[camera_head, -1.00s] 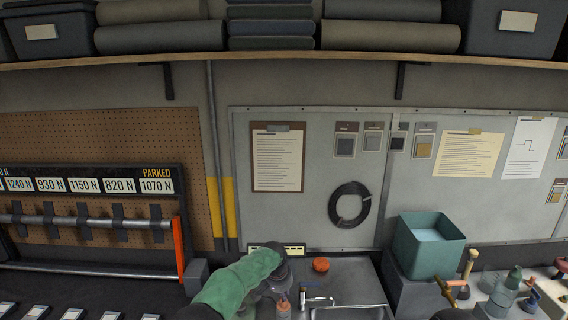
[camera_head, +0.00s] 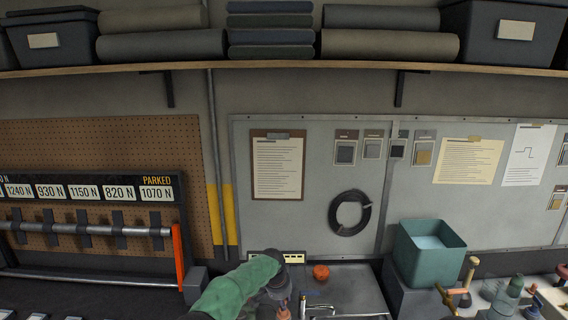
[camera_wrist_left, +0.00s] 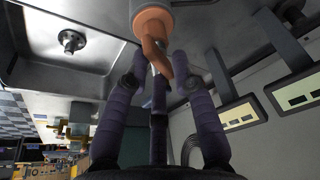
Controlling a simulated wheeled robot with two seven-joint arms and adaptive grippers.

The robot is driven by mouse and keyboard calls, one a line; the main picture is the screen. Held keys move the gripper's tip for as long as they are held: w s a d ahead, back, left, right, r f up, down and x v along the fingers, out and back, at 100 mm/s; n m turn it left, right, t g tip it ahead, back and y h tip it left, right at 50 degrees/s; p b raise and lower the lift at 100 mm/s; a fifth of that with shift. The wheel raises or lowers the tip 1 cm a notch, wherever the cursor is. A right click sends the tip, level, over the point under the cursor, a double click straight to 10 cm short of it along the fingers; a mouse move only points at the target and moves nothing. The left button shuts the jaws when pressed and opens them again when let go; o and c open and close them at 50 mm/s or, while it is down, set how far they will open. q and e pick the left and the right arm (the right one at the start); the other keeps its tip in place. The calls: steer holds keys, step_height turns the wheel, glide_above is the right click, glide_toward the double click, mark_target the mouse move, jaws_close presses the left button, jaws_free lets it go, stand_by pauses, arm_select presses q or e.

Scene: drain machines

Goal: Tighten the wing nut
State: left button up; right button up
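In the left wrist view an orange-copper part with a flat wing-like tab (camera_wrist_left: 156,50) hangs at the top centre; it looks like the wing nut. My left gripper (camera_wrist_left: 160,68) has its purple fingers spread around the tab, with gaps visible beside it. I cannot tell whether any finger touches it. In the head view my left gripper (camera_head: 279,288) is a dark shape at the end of the green sleeve, over the metal worktop. A small orange piece (camera_head: 283,313) shows just below it; I cannot tell if it is the same part. My right gripper is not in view.
A red-orange knob (camera_head: 321,272) stands on the metal worktop (camera_head: 355,285) right of my gripper. A teal bin (camera_head: 428,252) stands further right, beside brass fittings (camera_head: 448,297) and bottles. A rack of bars (camera_head: 90,230) is at the left.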

arm_select(q)
steer(key=shift+w+a+r, duration=0.1)
steer(key=shift+a+r, duration=0.1)
steer(key=shift+a, duration=0.05)
steer(key=shift+r+p, duration=0.95)
steer(key=shift+r, duration=0.35)
steer(key=shift+d+r+p, duration=0.15)
steer(key=shift+r+p, duration=0.85)
steer(key=shift+r, duration=0.45)
